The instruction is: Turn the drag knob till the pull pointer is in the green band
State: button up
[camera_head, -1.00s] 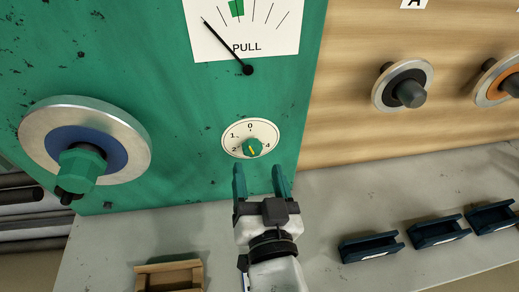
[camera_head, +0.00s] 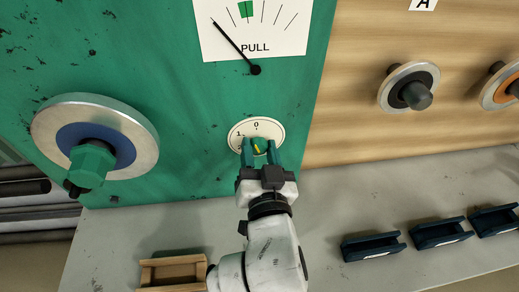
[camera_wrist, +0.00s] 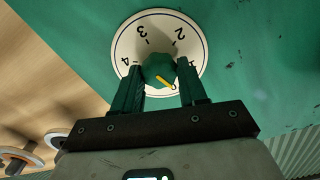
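The drag knob (camera_head: 258,147) is small and green with a yellow mark, on a white round dial (camera_head: 274,127) numbered 0 to 4. In the wrist view the knob (camera_wrist: 158,67) has its mark pointing close to 0. The black pull pointer (camera_head: 233,43) on the white PULL gauge (camera_head: 287,43) rests left of the green band (camera_head: 246,9). My gripper (camera_head: 261,152) is at the dial with one finger on each side of the knob. In the wrist view my gripper (camera_wrist: 160,75) looks open, with slim gaps beside the knob; contact cannot be told.
A large metal disc with a green hex hub (camera_head: 92,163) juts out at the left. Discs with a dark peg (camera_head: 415,94) stick out of the wooden panel at right. A wooden tray (camera_head: 172,271) and several dark blue holders (camera_head: 371,246) sit on the grey ledge (camera_head: 320,200).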

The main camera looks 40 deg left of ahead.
jog(key=c, duration=0.6)
jog(key=shift+n, duration=0.3)
jog(key=n+p, duration=0.1)
jog(key=n, duration=0.2)
jog(key=shift+n, duration=0.3)
jog(key=n+p, duration=0.1)
jog(key=n, duration=0.2)
jog(key=shift+n+p, duration=0.3)
jog(key=shift+p, duration=0.05)
jog(key=n+p, duration=0.2)
jog(key=n, duration=0.2)
jog(key=shift+s+a, duration=0.1)
jog(key=shift+f+n+p, duration=0.1)
jog(key=shift+n+p, duration=0.4)
jog(key=shift+n, duration=1.2)
jog(key=shift+s, duration=0.1)
